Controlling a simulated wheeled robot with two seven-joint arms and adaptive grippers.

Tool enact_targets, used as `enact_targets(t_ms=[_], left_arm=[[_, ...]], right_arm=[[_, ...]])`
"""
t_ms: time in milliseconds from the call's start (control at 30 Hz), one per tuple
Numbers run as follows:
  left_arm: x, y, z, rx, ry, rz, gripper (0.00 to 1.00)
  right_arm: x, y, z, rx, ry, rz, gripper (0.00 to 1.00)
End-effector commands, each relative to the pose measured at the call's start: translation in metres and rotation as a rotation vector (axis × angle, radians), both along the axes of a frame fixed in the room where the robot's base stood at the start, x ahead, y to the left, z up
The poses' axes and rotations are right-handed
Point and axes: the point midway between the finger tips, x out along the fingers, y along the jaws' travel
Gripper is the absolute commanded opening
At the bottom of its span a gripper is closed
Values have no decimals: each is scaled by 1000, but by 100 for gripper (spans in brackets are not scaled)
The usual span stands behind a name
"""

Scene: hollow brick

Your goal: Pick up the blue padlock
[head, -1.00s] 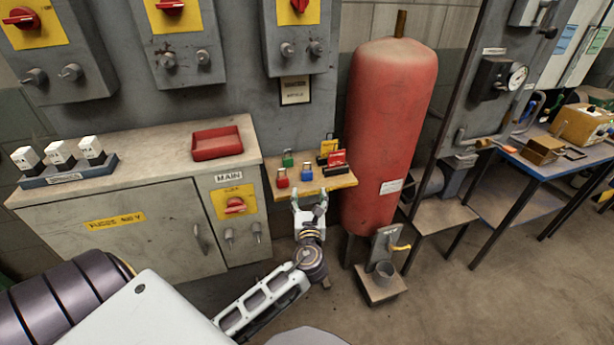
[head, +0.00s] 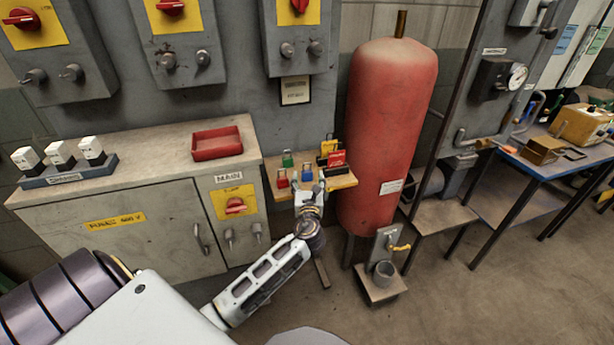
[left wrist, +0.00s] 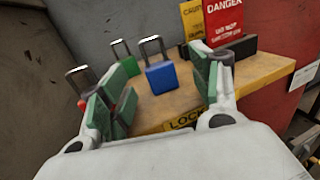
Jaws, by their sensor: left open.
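The blue padlock (left wrist: 161,77) stands upright on the small wooden shelf (left wrist: 255,75), its steel shackle up. In the head view the blue padlock (head: 307,176) shows just beyond my left gripper (head: 309,188). In the left wrist view my left gripper (left wrist: 160,92) is open, its green-padded fingers to either side of the padlock's line, with the padlock ahead between them and not touched. A green padlock (left wrist: 124,63) stands behind left. A red padlock (head: 282,178) is at the shelf's left; in the wrist view the left finger mostly hides it. My right gripper is not in view.
A red danger tag (left wrist: 223,22) and a yellow caution tag (left wrist: 191,20) stand in a dark holder at the shelf's back right. A grey cabinet (head: 130,225) flanks the shelf on the left, a red tank (head: 388,130) on the right.

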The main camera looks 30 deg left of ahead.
Motion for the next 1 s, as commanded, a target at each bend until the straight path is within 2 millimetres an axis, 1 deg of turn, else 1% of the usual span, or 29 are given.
enact_targets(t_ms=[300, 500, 667, 800, 1000], left_arm=[[1, 1, 0, 1, -1, 0, 63], [9, 8, 2, 2, -3, 0, 63], [23, 18, 4, 0, -2, 1, 63], [34, 26, 3, 2, -1, 0, 63], [41, 31, 3, 1, 0, 1, 63]], right_arm=[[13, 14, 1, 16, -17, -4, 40], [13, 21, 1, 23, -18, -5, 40], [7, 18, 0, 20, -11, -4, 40], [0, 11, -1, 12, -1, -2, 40], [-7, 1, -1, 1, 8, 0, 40]])
